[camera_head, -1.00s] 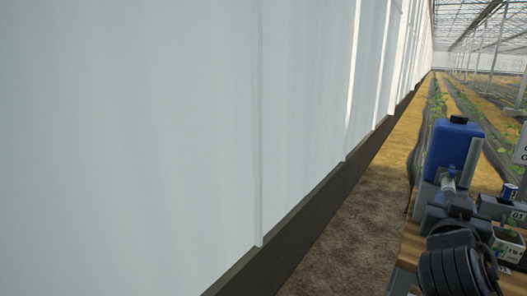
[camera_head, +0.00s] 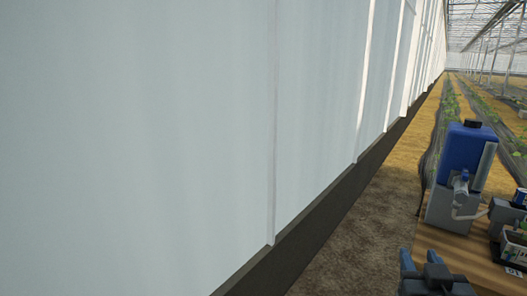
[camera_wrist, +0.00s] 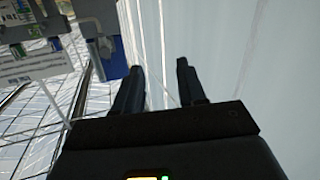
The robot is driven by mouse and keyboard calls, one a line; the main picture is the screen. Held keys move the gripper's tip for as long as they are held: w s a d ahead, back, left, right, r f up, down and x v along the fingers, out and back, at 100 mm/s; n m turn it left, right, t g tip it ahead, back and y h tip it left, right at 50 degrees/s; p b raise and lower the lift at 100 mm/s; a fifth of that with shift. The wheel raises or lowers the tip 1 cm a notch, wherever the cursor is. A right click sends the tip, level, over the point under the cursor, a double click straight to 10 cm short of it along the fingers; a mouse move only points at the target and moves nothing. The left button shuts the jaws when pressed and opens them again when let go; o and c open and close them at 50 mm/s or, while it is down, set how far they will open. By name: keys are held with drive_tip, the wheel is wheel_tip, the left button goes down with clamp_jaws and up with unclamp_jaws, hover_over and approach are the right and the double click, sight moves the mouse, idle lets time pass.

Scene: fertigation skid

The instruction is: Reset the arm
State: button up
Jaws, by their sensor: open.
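My gripper (camera_head: 419,258) shows at the bottom right of the head view, low beside the wooden bench (camera_head: 462,247). In the wrist view my gripper (camera_wrist: 161,67) has its two dark fingers apart, with nothing between them but the pale wall behind. The wrist view looks tilted over, with the bench items hanging at its top left. Most of my arm is outside the head view.
A blue tank (camera_head: 465,150) on a grey stand (camera_head: 452,208) stands on the bench, with a small bin (camera_head: 513,250) to its right. The pale greenhouse wall (camera_head: 140,140) fills the left. A bare soil strip (camera_head: 372,205) lies between wall and bench.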

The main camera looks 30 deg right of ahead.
drive_tip(key=s+a+f+n+t+y+p, duration=0.1)
drive_tip(key=s+a+f+n+t+y, duration=0.2)
drive_tip(key=a, duration=0.5)
drive_tip(key=s+a+f+n+y+p, duration=0.1)
drive_tip(key=s+a+f+n+y, duration=0.15)
drive_tip(key=s+a+y, duration=0.4)
drive_tip(key=s+a+r+n+y+p, duration=0.1)
drive_tip(key=s+a+r, duration=0.3)
drive_tip(key=s+a, duration=0.5)
drive_tip(key=shift+s+n+y, duration=0.75)
drive_tip(key=shift+s+y, duration=0.1)
drive_tip(key=shift+s, duration=0.4)
